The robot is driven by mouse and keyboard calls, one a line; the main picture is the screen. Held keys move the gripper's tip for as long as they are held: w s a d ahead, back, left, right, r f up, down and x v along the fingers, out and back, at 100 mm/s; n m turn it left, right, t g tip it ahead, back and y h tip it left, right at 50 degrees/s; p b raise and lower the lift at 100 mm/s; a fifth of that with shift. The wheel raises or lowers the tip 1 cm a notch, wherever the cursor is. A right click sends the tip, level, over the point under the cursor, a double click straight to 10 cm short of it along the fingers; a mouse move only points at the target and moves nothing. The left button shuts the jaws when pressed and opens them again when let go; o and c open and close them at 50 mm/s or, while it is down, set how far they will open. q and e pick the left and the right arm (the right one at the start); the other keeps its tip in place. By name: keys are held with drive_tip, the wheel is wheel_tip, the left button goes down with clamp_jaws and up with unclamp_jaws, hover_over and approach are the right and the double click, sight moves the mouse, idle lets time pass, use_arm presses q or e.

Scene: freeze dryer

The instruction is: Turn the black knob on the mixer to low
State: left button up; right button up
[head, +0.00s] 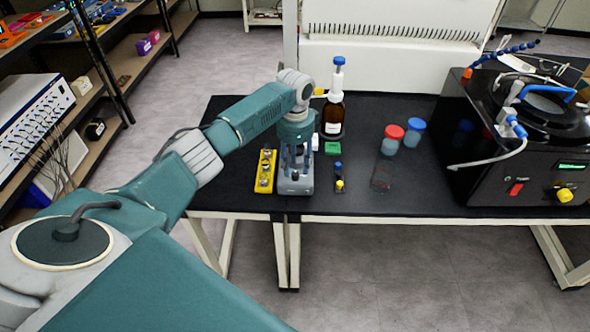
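A small grey device, which looks like the mixer (296,187), stands at the front edge of the black table. My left arm reaches in from the left, and my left gripper (295,160) points down directly over the mixer. The gripper covers the mixer's upper part. I cannot make out the black knob. The fingers are small and blend with the mixer, so I cannot tell whether they are open, shut or touching it. My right gripper is not in view.
A yellow rack (265,171) stands close left of the mixer. A black freeze dryer (480,180) fills the right end.

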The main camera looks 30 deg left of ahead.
sight(295, 173)
use_arm(q)
wheel_tip(295, 173, up, 9)
idle(0.3)
drive_tip(key=shift+r, duration=0.1)
